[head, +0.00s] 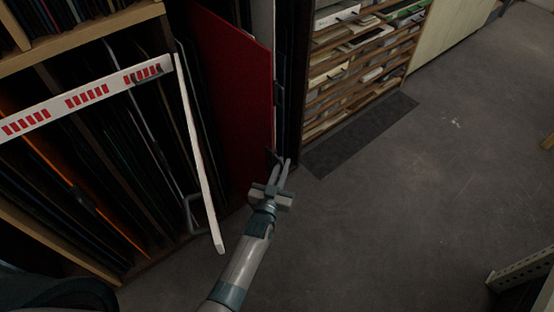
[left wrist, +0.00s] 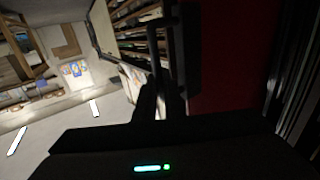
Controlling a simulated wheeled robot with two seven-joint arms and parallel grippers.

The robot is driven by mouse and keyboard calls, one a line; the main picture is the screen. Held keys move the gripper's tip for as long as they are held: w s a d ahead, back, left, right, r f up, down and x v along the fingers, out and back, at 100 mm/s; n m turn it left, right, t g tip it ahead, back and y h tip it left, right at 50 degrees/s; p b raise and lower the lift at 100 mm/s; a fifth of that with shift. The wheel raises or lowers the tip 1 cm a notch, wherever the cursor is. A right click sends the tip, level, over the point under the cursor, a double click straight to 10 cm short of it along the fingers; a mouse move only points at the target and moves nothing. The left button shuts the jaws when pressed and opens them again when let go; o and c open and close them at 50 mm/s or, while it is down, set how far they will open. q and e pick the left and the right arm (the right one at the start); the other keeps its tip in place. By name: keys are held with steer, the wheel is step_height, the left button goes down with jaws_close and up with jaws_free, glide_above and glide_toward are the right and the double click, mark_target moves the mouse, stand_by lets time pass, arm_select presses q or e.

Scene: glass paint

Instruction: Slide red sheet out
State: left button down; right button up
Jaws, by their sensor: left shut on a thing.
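The red sheet (head: 232,85) stands upright in the rack, its front edge sticking out past the dark sheets on its left. It also shows in the left wrist view (left wrist: 232,55). My left gripper (head: 281,167) is low at the sheet's front right edge, shut on a dark handle-like part there. A second dark handle (head: 278,92) shows higher on the same edge. In the left wrist view the fingers (left wrist: 160,100) close around a dark bar beside the red face. The exact contact is dark and hard to see. My right gripper is not in view.
Several dark sheets and an orange-edged one fill the rack. Wooden shelves (head: 350,65) stand right of it.

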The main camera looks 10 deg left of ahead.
arm_select(q)
steer(key=shift+s+d+f, duration=0.1)
steer(key=shift+s+d, duration=0.2)
steer(key=shift+d, duration=0.05)
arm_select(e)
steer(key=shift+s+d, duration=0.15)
arm_select(q)
steer(key=c, duration=2.1)
jaws_free()
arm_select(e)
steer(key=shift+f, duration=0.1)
arm_select(q)
steer(key=shift+s+a, duration=0.1)
